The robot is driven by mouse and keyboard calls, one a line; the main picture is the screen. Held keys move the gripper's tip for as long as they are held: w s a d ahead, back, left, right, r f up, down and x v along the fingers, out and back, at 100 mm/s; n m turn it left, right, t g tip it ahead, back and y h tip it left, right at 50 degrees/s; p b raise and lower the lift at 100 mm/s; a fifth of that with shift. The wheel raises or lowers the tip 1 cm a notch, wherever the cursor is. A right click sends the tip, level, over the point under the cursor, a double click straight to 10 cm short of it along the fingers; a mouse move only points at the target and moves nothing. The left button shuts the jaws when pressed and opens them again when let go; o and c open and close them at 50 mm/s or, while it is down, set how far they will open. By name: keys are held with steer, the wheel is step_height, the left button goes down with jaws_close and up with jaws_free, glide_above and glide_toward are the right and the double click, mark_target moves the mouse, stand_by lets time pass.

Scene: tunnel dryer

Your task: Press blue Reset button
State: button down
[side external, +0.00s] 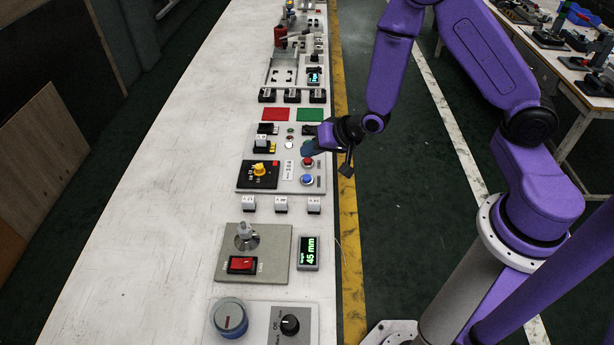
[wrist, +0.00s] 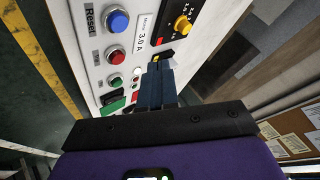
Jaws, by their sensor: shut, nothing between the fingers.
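The blue Reset button (side external: 307,178) is on a light grey panel (side external: 290,186) at the table's right side. A red button (side external: 307,162) is just beyond it. In the wrist view the blue button (wrist: 116,20) is at the top left, with the label "Reset" (wrist: 90,18) beside it. The red button (wrist: 116,55) and a green button (wrist: 115,82) line up below it there. My gripper (side external: 308,148) is shut and empty, over the panel's far part, apart from the blue button. Its dark blue fingers (wrist: 156,72) also show in the wrist view.
A yellow dial (side external: 260,169) on a black plate is left of the buttons. Several white switches (side external: 281,204) stand nearer the camera. The table's left side is clear.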

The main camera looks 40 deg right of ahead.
mark_target(311, 178)
steer(key=shift+f, duration=2.65)
steer(key=shift+f, duration=0.4)
steer(key=shift+f, duration=0.4)
stand_by(0.6)
stand_by(0.4)
steer(key=shift+r, duration=0.8)
steer(key=shift+r, duration=2.5)
